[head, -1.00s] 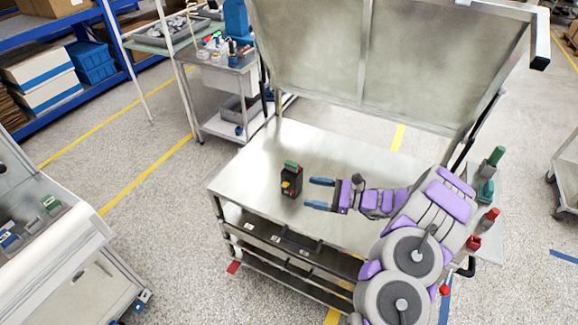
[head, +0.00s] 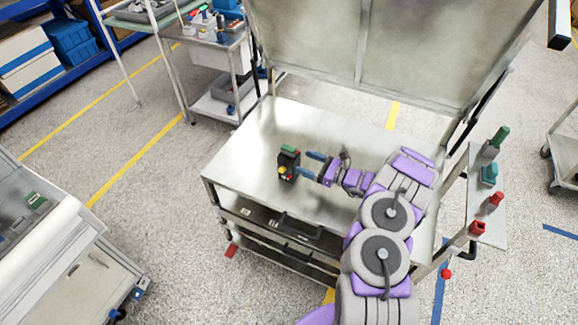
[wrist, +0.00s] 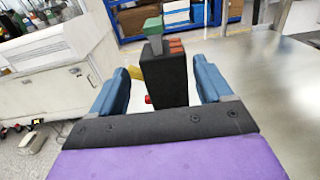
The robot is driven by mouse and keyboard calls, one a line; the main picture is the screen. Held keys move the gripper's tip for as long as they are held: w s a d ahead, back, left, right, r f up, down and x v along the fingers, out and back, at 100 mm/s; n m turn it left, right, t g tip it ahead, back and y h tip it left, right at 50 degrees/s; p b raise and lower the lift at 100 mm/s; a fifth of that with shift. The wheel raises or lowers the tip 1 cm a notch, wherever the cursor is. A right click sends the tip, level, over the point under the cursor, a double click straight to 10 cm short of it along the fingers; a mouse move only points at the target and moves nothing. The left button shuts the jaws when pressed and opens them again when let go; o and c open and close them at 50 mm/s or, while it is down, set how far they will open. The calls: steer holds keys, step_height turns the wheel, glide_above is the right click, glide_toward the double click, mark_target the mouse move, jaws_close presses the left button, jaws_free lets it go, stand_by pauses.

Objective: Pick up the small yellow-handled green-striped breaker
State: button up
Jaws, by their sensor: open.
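The small black breaker (head: 287,166) stands upright on the metal table, with a green top and a yellow handle and red part on its side. In the wrist view the breaker (wrist: 163,78) stands between the two blue fingers, with the yellow handle (wrist: 135,73) to its left and the green piece on top. My gripper (head: 307,164) is open, to the right of the breaker in the head view, its fingertips at or near the breaker. There is space between the breaker and each finger in the wrist view. A green stripe cannot be made out clearly.
The metal table (head: 240,165) is otherwise clear around the breaker, with a raised panel (head: 400,45) behind. A side shelf at right holds green and red items (head: 494,201). A white bench (head: 45,245) stands at the left, a cart (head: 220,60) at the back.

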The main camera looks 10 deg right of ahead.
mark_target(289, 155)
steer(key=shift+b+x, duration=0.75)
steer(key=shift+x, duration=3.15)
steer(key=shift+w+d+f, duration=0.1)
steer(key=shift+w+d, duration=0.05)
steer(key=shift+w, duration=0.05)
steer(key=shift+c, duration=0.2)
jaws_close()
